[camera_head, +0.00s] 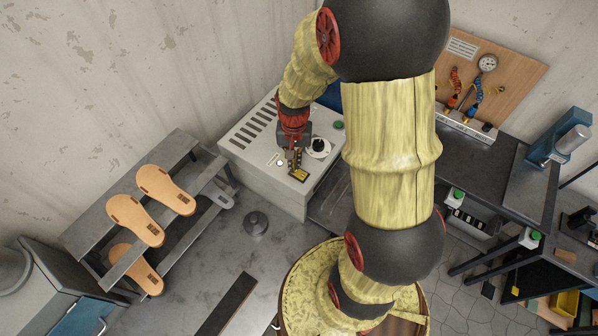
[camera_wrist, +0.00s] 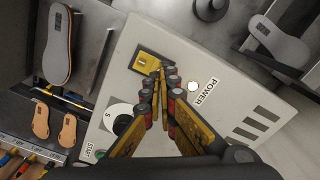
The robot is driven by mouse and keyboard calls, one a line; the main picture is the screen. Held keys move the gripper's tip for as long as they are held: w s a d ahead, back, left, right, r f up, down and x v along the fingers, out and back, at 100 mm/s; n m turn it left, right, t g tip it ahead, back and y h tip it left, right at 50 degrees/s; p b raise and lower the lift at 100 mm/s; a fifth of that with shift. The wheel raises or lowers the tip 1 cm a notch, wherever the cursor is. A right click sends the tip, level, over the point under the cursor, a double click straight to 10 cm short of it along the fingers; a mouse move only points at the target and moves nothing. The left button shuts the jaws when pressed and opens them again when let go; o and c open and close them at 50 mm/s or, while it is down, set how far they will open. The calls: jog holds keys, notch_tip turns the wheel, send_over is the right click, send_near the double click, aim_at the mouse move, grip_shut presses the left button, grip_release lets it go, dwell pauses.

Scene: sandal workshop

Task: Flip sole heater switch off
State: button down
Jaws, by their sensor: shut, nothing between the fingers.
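The sole heater (camera_head: 262,170) is a light grey box with dark vent slots. On its top is a yellow switch plate (camera_head: 299,175) with a dark border; it also shows in the wrist view (camera_wrist: 142,60). My gripper (camera_head: 296,158) points down over the heater, just beside or over the plate. In the wrist view my gripper (camera_wrist: 164,78) has its fingertips together and empty, at the plate's corner. The tips partly cover the plate, so I cannot tell the switch lever's position or whether they touch it.
A round black-and-white dial (camera_head: 319,147) and a "POWER" label (camera_wrist: 205,92) lie close to the switch plate. A green button (camera_head: 338,125) is at the heater's edge. A rack (camera_head: 180,150) with tan soles (camera_head: 135,220) stands left. A dark workbench (camera_head: 470,160) is right.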

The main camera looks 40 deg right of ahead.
jog(key=shift+f+b, duration=0.75)
jog(key=shift+f, duration=0.35)
dwell(0.9)
jog(key=shift+r, duration=0.1)
jog(key=shift+r+p, duration=2.4)
jog(key=shift+r, duration=1.05)
